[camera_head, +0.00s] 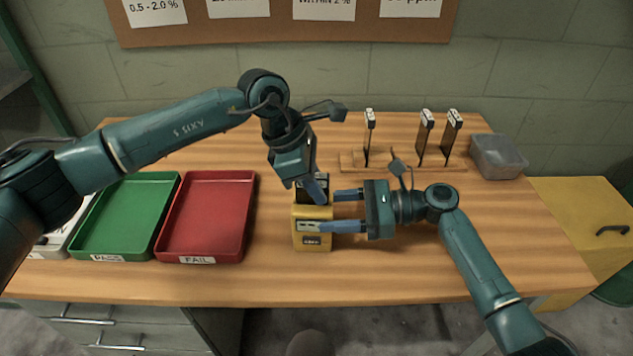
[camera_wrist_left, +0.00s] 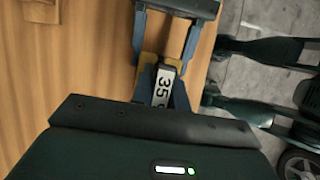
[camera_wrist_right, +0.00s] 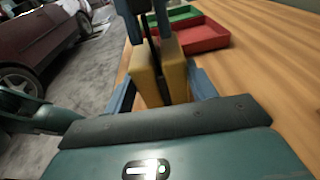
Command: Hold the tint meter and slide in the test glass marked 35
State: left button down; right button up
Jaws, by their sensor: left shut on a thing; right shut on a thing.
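The yellow tint meter (camera_head: 312,238) stands on the table in front of me, right of the red tray. My right gripper (camera_head: 333,210) is shut on it from the right side; in the right wrist view the yellow body (camera_wrist_right: 160,75) sits between its fingers, with a dark slot down the middle. My left gripper (camera_head: 312,190) is above the meter and shut on the test glass, whose white label reading 35 (camera_wrist_left: 162,88) shows between its fingers in the left wrist view. The glass is at the meter's top; how deep it sits in the slot is hidden.
A rack (camera_head: 350,160) at the back holds several upright dark test glasses. A clear bin (camera_head: 498,157) stands right of it. The red FAIL tray (camera_head: 207,258) and green PASS tray (camera_head: 122,257) lie to the left. The table's front right is clear.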

pick_arm(q)
jog(key=shift+f, duration=0.4)
dwell(0.3)
jog(key=c, duration=1.3)
grip_release()
jog(key=shift+r, duration=0.1)
jog(key=v, duration=1.2)
pick_arm(e)
jog(key=o, duration=0.9)
pick_arm(q)
jog(key=shift+s, duration=0.1)
